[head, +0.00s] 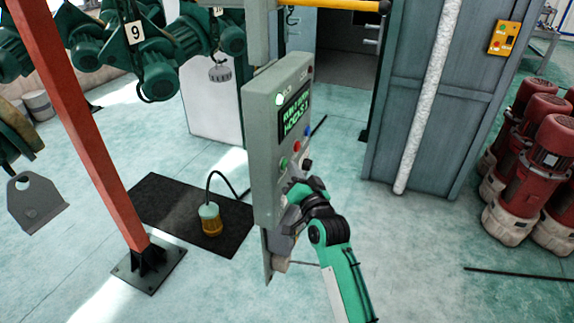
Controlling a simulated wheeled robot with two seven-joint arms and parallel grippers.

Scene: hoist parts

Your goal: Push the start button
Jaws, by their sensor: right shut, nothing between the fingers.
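A grey control box (270,140) stands upright at the middle of the head view, with a dark screen (295,112) showing green text. Below the screen are a green button (283,163), a red button (297,146), a blue button (306,131) and a dark knob (307,162). Which of them is the start button cannot be read. My right gripper (290,190) is shut and empty, close in front of the panel's lower part, just below the buttons. Whether it touches the panel cannot be told. My left gripper is not in view.
An orange post (85,130) stands left of the box. Green hoist motors (160,75) hang at upper left. A yellow-capped lamp-like part (210,220) sits on a black mat (165,205). Red motors (525,165) stand at right, beside a grey cabinet (410,150). Floor at lower right is mostly clear.

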